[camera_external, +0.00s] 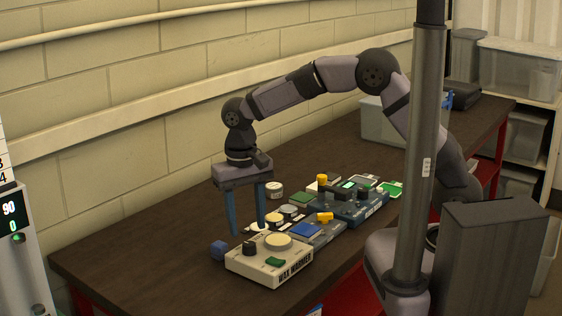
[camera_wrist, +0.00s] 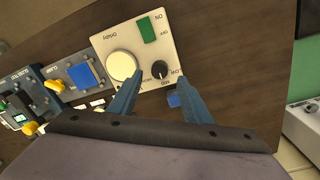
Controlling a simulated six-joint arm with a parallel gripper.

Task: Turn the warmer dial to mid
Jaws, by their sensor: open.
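The wax warmer (camera_external: 256,263) is a cream box at the near end of the dark table. It carries a black dial (camera_external: 249,248), a round cream lid or pot (camera_external: 278,241) and a green switch (camera_external: 274,261). In the wrist view the dial (camera_wrist: 160,69) shows between and just beyond my fingertips, with small LOW and MID labels beside it. Its pointer direction is too small to tell. My gripper (camera_external: 250,230) points down above the dial, open and empty. In the wrist view its blue fingers (camera_wrist: 159,82) stand apart on either side of the dial.
A small blue cube (camera_external: 218,249) lies beside the warmer, close to a finger in the wrist view. Other device panels with blue, yellow and green parts (camera_external: 305,230) run behind the warmer. A clear bin (camera_external: 385,128) stands farther back. The table's left side is clear.

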